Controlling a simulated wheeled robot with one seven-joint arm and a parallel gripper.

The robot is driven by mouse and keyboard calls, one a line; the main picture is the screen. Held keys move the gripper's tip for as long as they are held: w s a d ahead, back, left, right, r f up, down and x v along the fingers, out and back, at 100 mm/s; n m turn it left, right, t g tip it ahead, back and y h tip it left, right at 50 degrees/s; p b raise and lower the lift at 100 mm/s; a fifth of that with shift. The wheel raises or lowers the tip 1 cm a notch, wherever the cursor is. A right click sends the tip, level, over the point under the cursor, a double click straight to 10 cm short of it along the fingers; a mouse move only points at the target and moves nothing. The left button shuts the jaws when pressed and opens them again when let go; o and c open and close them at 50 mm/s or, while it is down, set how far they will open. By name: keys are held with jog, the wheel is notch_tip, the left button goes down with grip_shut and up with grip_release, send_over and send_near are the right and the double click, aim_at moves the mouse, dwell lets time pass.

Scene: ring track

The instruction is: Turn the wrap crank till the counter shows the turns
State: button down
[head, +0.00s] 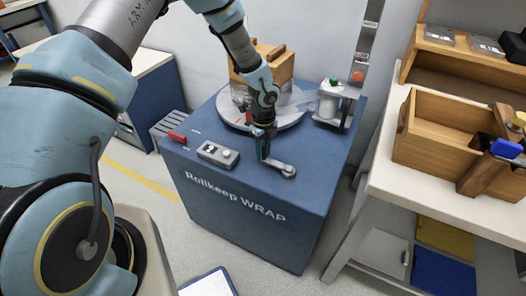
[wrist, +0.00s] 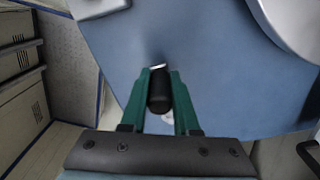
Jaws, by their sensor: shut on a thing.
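The wrap crank (head: 279,167) is a grey arm on the top of the blue Rollkeep WRAP machine (head: 240,205), near its front edge. Its pivot end lies to the right and its grip end sits under my gripper. My gripper (head: 263,150) points down and is shut on the black crank handle (wrist: 159,92), which shows between the two green fingers in the wrist view. The counter (head: 217,154) is a small grey box left of the crank; its reading is too small to make out.
A round turntable (head: 291,118) behind my gripper carries a wooden crate (head: 280,68). A red-handled part (head: 177,137) is at the machine's left edge. A film-roll post (head: 330,100) stands at right. A white bench (head: 385,180) with wooden boxes is further right.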

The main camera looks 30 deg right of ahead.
jog(key=shift+d, duration=0.15)
jog(key=c, duration=0.6)
grip_release()
jog(key=shift+c, duration=0.2)
notch_tip(320, 180, up, 11)
jog(key=shift+f+b, duration=0.1)
jog(key=shift+b, duration=0.55)
